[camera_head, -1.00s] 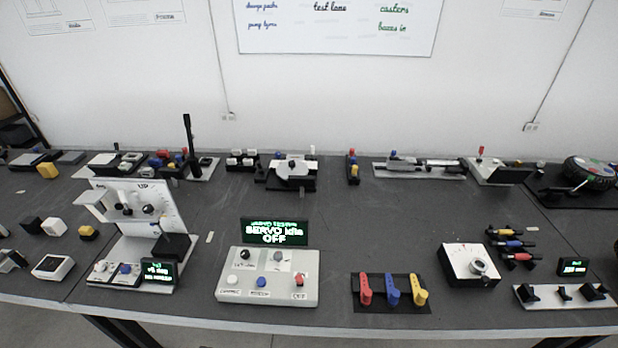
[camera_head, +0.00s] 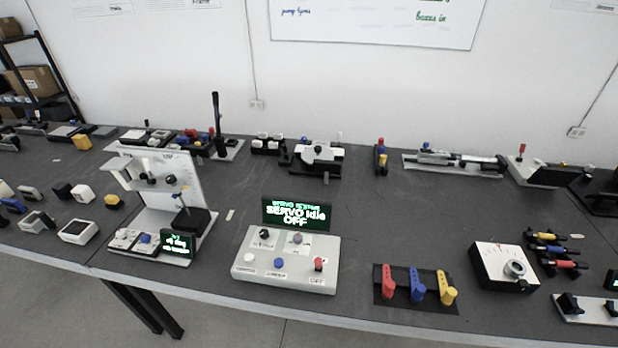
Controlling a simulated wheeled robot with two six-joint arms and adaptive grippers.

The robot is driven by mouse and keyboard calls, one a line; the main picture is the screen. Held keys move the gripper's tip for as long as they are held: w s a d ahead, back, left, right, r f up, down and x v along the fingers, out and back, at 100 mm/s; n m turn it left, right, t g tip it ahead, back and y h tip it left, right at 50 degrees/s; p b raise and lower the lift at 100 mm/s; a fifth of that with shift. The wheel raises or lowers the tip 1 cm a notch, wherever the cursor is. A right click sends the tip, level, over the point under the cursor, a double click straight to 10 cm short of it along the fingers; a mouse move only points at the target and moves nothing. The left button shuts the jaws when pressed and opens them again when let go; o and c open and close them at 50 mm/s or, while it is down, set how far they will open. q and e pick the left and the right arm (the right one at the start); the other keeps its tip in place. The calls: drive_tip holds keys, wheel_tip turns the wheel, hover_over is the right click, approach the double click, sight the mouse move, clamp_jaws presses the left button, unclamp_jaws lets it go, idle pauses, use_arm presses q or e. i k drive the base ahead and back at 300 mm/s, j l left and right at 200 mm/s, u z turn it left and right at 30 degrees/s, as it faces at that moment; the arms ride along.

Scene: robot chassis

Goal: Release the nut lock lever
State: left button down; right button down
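No part is clearly marked as the nut lock lever, so I cannot tell which one it is. Several levers show on the dark bench. A tall black lever (camera_head: 216,125) stands upright at the back left. A red lever (camera_head: 388,282), a blue lever (camera_head: 417,286) and a yellow lever (camera_head: 446,288) stand in a row on a black plate at the front. A white clamp-like device (camera_head: 318,158) sits at the back middle, and a long rail device (camera_head: 455,162) lies to its right. Neither of my grippers is in view.
A white dial box (camera_head: 503,267) is at right. Bare bench (camera_head: 400,215) lies between the rows.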

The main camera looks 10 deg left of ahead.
sight(148, 165)
drive_tip(key=u, duration=1.4)
